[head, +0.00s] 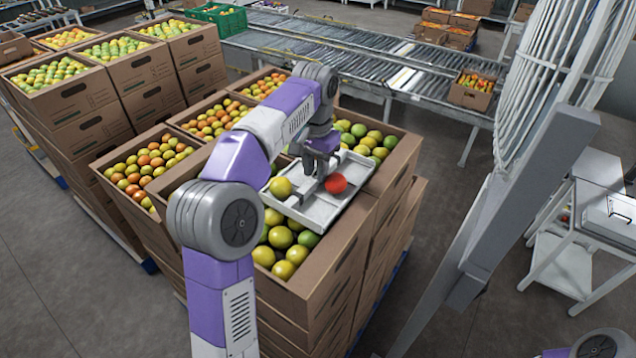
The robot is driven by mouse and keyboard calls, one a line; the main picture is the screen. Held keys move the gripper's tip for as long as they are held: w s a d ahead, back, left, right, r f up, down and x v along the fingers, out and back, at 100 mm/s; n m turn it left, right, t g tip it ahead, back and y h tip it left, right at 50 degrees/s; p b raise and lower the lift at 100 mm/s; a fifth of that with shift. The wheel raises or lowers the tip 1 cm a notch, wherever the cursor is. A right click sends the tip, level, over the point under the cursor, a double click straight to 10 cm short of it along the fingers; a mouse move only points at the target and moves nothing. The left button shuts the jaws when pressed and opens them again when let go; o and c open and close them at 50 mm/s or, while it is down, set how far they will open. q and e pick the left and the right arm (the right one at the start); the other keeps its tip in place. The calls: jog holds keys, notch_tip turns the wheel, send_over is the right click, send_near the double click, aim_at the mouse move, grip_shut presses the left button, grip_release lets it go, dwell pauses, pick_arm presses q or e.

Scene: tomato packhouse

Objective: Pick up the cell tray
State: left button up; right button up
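The cell tray (338,212) is a shallow, light grey tray with raised walls. It lies across the tops of tomato-filled cardboard boxes at the near right of a stack. A yellow tomato (281,187) and a red tomato (335,183) sit in it on either side of my gripper. My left gripper (318,180) points down at the tray's middle, between the two tomatoes. Its fingertips are small and partly hidden, so I cannot tell whether they are closed on a divider or apart. My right gripper is out of view.
Cardboard boxes of tomatoes (307,272) are stacked under and around the tray. A roller conveyor (330,48) runs behind, with a green crate (222,22) at its left end. A grey post with white rails (535,185) stands right. A white cart (590,225) is at far right.

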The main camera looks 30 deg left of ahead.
pick_arm(q)
jog(key=shift+f, duration=0.7)
jog(key=shift+f, duration=0.15)
grip_shut()
